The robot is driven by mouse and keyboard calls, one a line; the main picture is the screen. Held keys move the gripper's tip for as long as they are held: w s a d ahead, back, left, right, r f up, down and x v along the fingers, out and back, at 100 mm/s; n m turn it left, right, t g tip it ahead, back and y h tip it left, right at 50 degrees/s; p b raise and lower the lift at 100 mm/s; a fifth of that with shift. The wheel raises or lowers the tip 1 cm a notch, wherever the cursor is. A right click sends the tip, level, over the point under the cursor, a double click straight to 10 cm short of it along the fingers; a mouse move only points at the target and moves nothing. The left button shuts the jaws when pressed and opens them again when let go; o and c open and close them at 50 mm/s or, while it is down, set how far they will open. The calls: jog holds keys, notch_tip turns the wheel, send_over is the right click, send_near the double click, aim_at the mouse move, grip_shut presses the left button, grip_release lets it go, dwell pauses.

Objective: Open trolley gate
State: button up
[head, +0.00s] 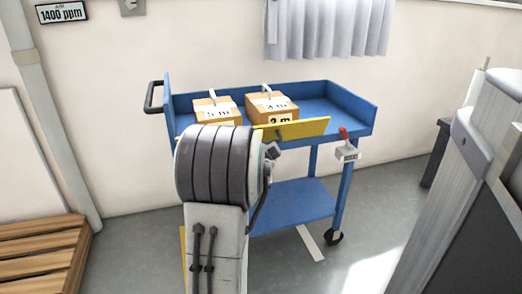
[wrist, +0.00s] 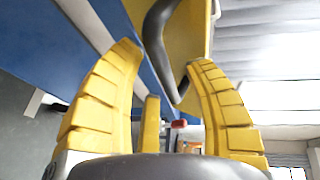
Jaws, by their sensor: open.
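The blue trolley (head: 350,105) stands against the wall in the head view. Its yellow gate (head: 305,129) shows along the near side of the top tray, its left part hidden by my arm. In the wrist view the yellow gate (wrist: 190,40) carries a dark curved handle (wrist: 153,35). My gripper (wrist: 168,58) is open, its yellow segmented fingers apart on either side of the handle's lower part. I cannot tell whether they touch it. In the head view my arm hides the fingers. I cannot tell whether the gate is latched.
Two cardboard boxes, one left (head: 217,113) and one right (head: 273,108), sit in the tray. A red lever on a grey block (head: 346,150) hangs at the trolley's right corner. A wooden pallet (head: 40,255) lies at left. A grey structure (head: 490,150) stands at right.

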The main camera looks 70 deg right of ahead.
jog(key=shift+w+d, duration=0.15)
jog(key=shift+d, duration=0.35)
jog(key=shift+c, duration=0.2)
grip_shut()
